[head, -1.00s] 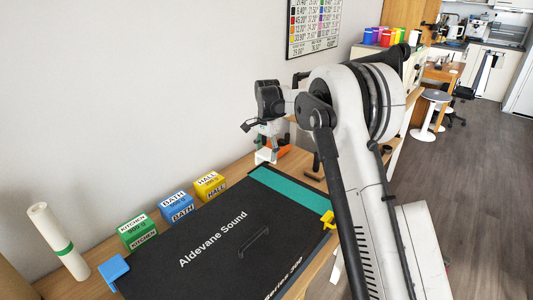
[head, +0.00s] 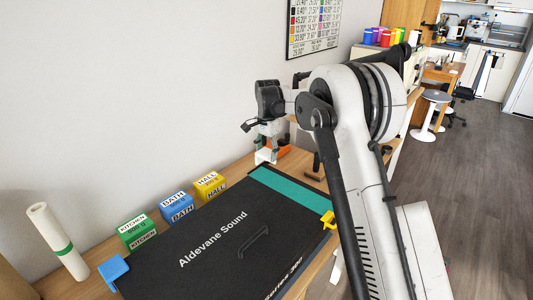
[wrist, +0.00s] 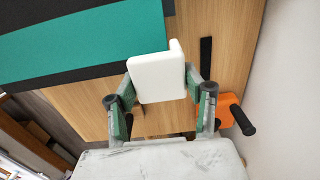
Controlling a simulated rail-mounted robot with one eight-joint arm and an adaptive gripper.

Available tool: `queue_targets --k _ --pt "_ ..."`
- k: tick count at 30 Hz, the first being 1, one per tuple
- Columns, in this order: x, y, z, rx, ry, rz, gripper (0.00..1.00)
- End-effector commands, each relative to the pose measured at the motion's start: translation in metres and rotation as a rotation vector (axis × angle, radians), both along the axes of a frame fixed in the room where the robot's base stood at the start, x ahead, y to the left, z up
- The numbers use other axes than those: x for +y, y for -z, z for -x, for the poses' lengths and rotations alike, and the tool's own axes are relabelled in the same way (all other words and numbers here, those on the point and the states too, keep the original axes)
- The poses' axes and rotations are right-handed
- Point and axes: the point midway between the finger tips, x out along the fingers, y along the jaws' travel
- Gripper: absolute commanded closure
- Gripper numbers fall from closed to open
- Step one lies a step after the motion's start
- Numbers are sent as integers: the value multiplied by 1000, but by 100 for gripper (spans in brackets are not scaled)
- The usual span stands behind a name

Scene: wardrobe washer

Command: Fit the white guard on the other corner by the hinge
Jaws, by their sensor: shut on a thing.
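My gripper (wrist: 158,98) is shut on the white guard (wrist: 160,77), which has a raised lip on one side. In the head view, my gripper (head: 268,143) holds the white guard (head: 266,156) beside the far corner of the black case (head: 215,255), near its teal strip (head: 288,190). In the wrist view, the guard overlaps the edge of the teal strip (wrist: 90,40); I cannot tell whether they touch. A yellow guard (head: 327,219) is on the right corner and a blue guard (head: 114,271) on the left corner. I cannot make out the hinge.
Green (head: 137,232), blue (head: 178,207) and yellow (head: 210,186) boxes line the wall side. A white roll (head: 57,240) stands at left. An orange tool with black handles (wrist: 231,113) lies behind my gripper. A black bar (wrist: 206,60) lies on the wooden table.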

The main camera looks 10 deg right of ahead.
Motion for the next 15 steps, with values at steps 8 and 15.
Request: queue_targets --k 8,15 --pt "0 6 0 0 0 0 72" --pt "0 11 0 0 0 0 72"
